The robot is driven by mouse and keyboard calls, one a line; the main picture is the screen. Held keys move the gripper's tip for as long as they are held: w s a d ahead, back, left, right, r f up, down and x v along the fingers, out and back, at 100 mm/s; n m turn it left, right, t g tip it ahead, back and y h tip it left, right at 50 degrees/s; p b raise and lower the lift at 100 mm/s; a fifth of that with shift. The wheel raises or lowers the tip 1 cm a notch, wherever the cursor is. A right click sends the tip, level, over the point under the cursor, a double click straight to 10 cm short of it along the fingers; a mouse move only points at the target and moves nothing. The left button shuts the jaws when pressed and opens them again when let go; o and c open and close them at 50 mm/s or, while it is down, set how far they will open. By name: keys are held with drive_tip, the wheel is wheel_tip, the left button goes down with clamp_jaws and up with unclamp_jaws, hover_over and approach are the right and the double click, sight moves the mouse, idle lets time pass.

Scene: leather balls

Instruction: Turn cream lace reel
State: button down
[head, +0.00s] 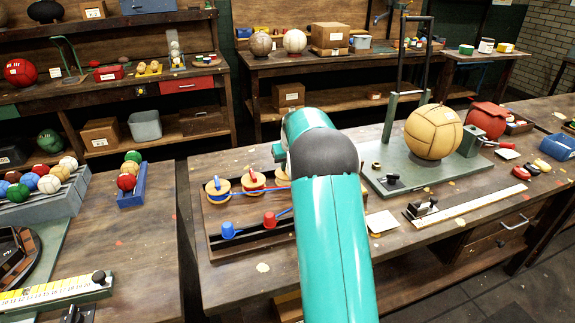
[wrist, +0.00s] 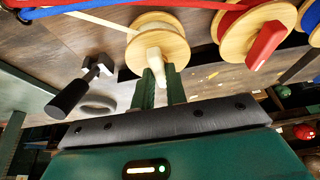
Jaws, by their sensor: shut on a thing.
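The cream lace reel (wrist: 150,47), with round wooden flanges and a cream handle (wrist: 155,62), is at the top middle of the wrist view. My gripper (wrist: 158,80) is shut on this handle, with one green finger on either side. A cream lace runs left from the reel. In the head view my arm hides the gripper; part of a wooden reel (head: 283,178) shows beside the arm.
A reel with a red handle (wrist: 265,45) stands close beside the cream one, and a reel with a blue handle (head: 217,188) is farther left. Blue and red cups (head: 270,220) are in front. A tan ball (head: 433,132) rests on the green plate at right.

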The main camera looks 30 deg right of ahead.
drive_tip(key=c, duration=1.4)
unclamp_jaws()
drive_tip(key=shift+c, duration=0.2)
drive_tip(key=v, duration=1.4)
drive_tip(key=shift+f, duration=0.1)
